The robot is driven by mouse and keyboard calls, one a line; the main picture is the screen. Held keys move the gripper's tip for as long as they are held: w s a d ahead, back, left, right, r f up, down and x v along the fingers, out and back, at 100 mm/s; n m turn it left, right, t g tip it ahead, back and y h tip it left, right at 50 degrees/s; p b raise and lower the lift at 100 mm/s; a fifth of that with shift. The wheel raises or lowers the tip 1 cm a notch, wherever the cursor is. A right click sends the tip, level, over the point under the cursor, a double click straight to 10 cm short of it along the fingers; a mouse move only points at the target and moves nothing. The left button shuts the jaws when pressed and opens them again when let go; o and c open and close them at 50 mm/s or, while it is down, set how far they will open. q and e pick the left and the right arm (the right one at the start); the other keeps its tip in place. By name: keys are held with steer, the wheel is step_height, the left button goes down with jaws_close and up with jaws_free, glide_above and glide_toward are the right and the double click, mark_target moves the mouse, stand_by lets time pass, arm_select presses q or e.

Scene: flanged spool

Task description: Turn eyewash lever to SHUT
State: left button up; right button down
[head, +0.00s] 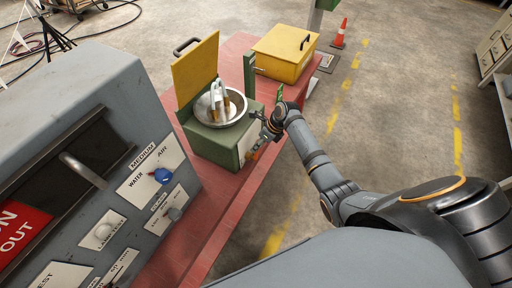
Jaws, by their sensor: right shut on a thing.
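The eyewash unit (205,145) is a green box with a silver bowl (212,112), pale spouts and a raised yellow lid (196,72). It stands on a red bench. My right gripper (266,130) is at the box's right-hand face, shut on the eyewash lever, which is mostly hidden by the fingers. A white label plate (246,146) shows on that face beside the gripper, too small to read, with an orange-red part below. The lever's exact angle cannot be told. My left gripper is not in view.
A grey control panel (85,130) with a blue knob (162,175) fills the left side. A closed yellow box (286,55) sits farther back on the red bench (205,215). An orange cone (340,35) stands on the floor behind. Floor right of the bench is clear.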

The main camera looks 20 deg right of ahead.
steer(key=shift+w+d+f+m+g+y+b, duration=0.15)
steer(key=shift+w+d+f+g+y+b, duration=0.25)
steer(key=shift+y+b, duration=0.35)
steer(key=shift+w+d+f+m+g+y+b, duration=0.2)
steer(key=shift+d+g+y+b, duration=0.25)
steer(key=shift+b, duration=0.35)
steer(key=shift+w+d+f+m+g+y+b, duration=0.2)
steer(key=shift+w+d+g+y+b, duration=0.2)
steer(key=shift+y+b, duration=0.35)
steer(key=c, duration=1.2)
jaws_free()
steer(key=shift+r, duration=0.1)
steer(key=v, duration=1.2)
